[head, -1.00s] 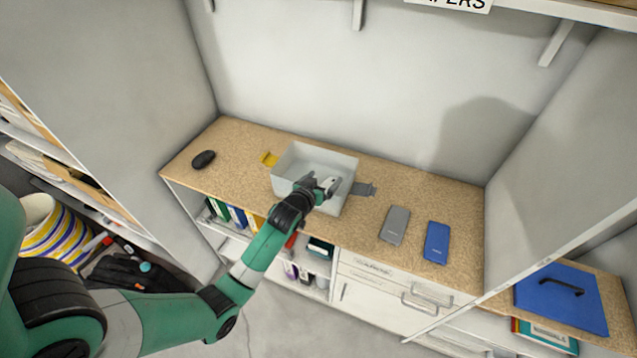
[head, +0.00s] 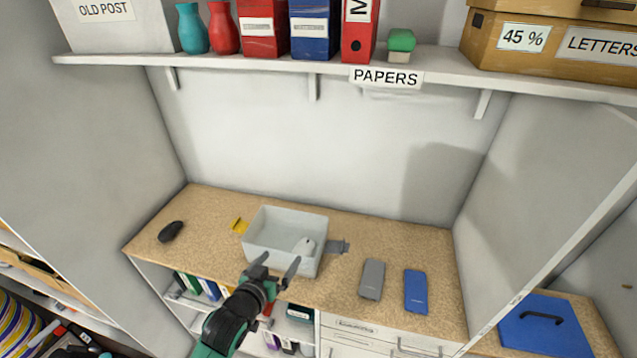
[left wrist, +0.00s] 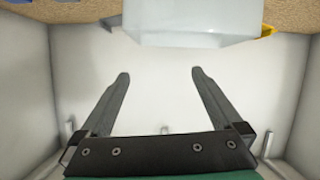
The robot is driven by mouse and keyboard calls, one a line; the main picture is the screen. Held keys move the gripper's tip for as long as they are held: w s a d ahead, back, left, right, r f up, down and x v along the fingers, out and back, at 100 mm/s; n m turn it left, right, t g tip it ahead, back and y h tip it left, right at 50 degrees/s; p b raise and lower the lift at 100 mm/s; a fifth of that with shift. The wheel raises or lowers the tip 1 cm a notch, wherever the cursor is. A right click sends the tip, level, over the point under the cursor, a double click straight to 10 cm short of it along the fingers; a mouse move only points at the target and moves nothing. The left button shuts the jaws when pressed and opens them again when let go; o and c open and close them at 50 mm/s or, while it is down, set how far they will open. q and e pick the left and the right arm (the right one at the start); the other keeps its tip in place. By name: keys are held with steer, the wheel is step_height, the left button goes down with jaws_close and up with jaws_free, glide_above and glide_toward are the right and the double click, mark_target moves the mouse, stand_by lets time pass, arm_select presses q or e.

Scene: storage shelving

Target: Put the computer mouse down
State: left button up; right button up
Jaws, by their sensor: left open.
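A white computer mouse (head: 304,246) lies inside the pale grey open bin (head: 262,244), near its right end. A black computer mouse (head: 171,231) lies on the left part of the speckled counter. My left gripper (head: 279,264) is open and empty, at the near side of the bin, apart from the white mouse. In the left wrist view its two fingers (left wrist: 158,74) are spread with nothing between them, and the bin's outer wall (left wrist: 195,25) shows at the top. My right gripper is not in view.
A yellow piece (head: 239,226) and a dark grey piece (head: 338,247) stick out beside the bin. A grey phone-like slab (head: 372,279) and a blue one (head: 416,291) lie to the right. Upright side panels bound the counter, and a loaded shelf (head: 250,63) hangs above.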

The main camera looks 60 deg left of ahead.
arm_select(q)
steer(key=w+d+r+m+t+h, duration=0.1)
steer(key=w+d+r+m+t, duration=0.2)
steer(key=r, duration=0.7)
steer(key=w+d+r+t+h, duration=0.1)
steer(key=w+d+r+t, duration=0.35)
steer(key=r, duration=0.55)
steer(key=w+d+r+m+t+h, duration=0.15)
steer(key=w+d+r, duration=0.35)
steer(key=r, duration=0.5)
steer(key=s+d+r+m+t+h, duration=0.3)
steer(key=d+r, duration=0.4)
steer(key=r, duration=0.4)
steer(key=s+d+r+m+t+h, duration=0.3)
steer(key=d+r, duration=0.4)
steer(key=r, duration=0.4)
steer(key=shift+s+r+t+h, duration=0.2)
steer(key=shift+s+t+h, duration=0.65)
steer(key=shift+t, duration=0.35)
